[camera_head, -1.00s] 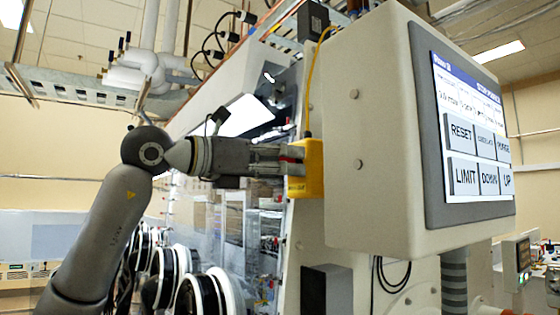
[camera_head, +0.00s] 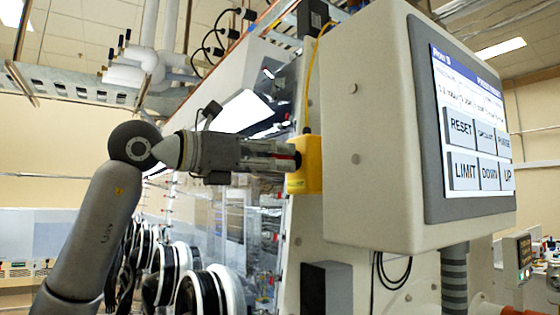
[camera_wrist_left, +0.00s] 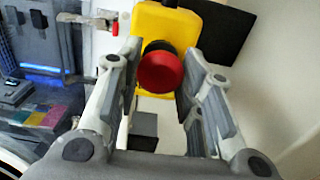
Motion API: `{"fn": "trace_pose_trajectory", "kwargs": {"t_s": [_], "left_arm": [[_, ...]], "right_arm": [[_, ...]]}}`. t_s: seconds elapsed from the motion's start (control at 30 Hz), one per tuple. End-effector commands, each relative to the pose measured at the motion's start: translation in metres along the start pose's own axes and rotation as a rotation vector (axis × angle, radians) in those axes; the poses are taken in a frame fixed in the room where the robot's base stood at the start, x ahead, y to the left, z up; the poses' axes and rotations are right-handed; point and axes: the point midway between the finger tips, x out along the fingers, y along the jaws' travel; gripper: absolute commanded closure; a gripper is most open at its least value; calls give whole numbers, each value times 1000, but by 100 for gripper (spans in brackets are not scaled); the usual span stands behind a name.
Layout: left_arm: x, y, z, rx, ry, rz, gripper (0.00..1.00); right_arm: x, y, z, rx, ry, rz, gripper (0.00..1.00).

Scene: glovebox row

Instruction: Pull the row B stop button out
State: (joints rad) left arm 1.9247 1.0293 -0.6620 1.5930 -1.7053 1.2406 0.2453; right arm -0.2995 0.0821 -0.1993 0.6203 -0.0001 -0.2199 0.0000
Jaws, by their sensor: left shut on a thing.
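The row B stop button (camera_wrist_left: 160,72) is a round red knob on a black collar. It sticks out of a yellow box (camera_head: 311,166) on the glovebox's end frame, beside the big screen. The yellow box also fills the top middle of the left wrist view (camera_wrist_left: 168,24). My left gripper (camera_head: 289,160) comes in level from the left, its fingers on either side of the red knob and shut on it. In the head view the fingers hide most of the knob. My right gripper is not in view.
A large screen housing (camera_head: 372,120) stands close to the right of the yellow box. A yellow cable (camera_head: 308,90) runs up from the box. Round black-and-white glove ports (camera_head: 205,292) line the glovebox below my left arm. A dark box (camera_head: 327,288) sits lower down.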

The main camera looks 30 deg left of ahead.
Motion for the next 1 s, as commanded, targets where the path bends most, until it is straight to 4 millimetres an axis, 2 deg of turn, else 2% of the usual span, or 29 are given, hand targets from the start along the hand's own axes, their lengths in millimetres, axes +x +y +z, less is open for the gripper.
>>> {"fn": "trace_pose_trajectory", "kwargs": {"t_s": [0.1, 0.13, 0.3, 0.67, 0.83, 1.0], "left_arm": [[-1, 0, -1, 0, 3, -1, 100], [-1, 0, -1, 0, 3, -1, 64], [0, 0, -1, 0, 3, 0, 43], [-2, 0, 0, 0, 2, 0, 42], [-24, 1, 0, 0, 0, 2, 42], [-61, 1, 0, 0, -1, 3, 42]], "right_arm": [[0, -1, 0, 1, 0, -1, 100], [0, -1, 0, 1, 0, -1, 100], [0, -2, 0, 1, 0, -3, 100], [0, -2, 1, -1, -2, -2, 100], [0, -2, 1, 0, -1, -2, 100], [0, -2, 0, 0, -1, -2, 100]]}}
